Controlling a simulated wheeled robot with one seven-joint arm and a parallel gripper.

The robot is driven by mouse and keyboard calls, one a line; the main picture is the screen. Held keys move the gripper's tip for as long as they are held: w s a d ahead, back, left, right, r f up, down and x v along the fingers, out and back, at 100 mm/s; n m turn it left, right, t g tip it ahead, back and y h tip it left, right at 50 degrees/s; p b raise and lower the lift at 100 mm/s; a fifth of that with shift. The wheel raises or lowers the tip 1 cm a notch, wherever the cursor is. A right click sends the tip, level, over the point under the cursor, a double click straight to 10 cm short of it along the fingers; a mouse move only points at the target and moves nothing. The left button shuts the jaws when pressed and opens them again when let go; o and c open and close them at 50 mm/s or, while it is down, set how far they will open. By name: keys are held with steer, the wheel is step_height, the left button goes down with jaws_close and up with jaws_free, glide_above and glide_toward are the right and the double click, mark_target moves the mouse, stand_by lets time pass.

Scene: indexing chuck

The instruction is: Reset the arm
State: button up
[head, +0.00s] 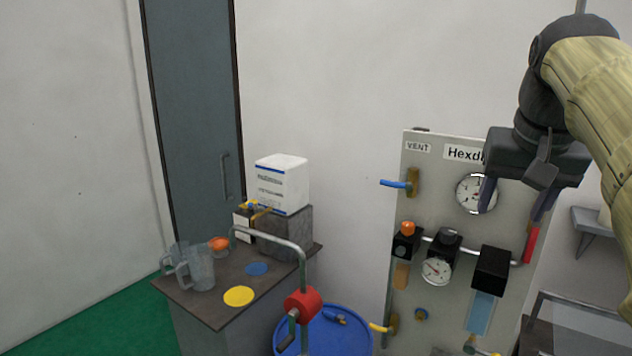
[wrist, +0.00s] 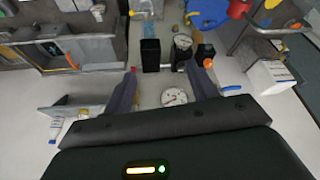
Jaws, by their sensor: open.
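My arm (head: 590,90) reaches in from the right in the head view. My gripper (head: 515,202) hangs at its end with the fingers pointing down, in front of the upper part of the grey gauge panel (head: 413,160). In the wrist view my gripper (wrist: 172,88) is open, its two dark fingers spread with nothing between them. The upper gauge (head: 477,192) is partly covered by a finger in the head view. In the wrist view that gauge (wrist: 174,97) shows between the fingers. I cannot tell whether the gripper touches the panel.
The panel carries a blue lever (head: 395,184), a lower gauge (head: 437,270) and a black box (head: 492,268). A side table (head: 205,308) holds jugs (head: 200,268) and a white box (head: 281,184). A blue drum (head: 340,335) stands between them. A shelf (head: 590,220) is right.

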steer(key=w+a+f+n+g, duration=0.1)
steer(key=w+a+f, duration=0.15)
steer(key=f, duration=0.85)
steer(key=w+a+f+n, duration=0.1)
steer(key=a+f, duration=0.2)
steer(key=f, duration=0.7)
steer(key=s+a+f+n, duration=0.1)
steer(key=s+a+f, duration=0.2)
steer(key=f, duration=0.6)
steer(key=s+a+f+n+y, duration=0.1)
steer(key=s+a+f, duration=0.2)
steer(key=s+f, duration=0.3)
step_height(320, 180, down, 3)
steer(key=shift+s+a+f+g, duration=0.1)
steer(key=shift+s+a+g, duration=0.2)
steer(key=shift+g, duration=0.1)
steer(key=shift+w, duration=0.1)
steer(key=shift+s, duration=0.25)
steer(key=shift+w, duration=0.15)
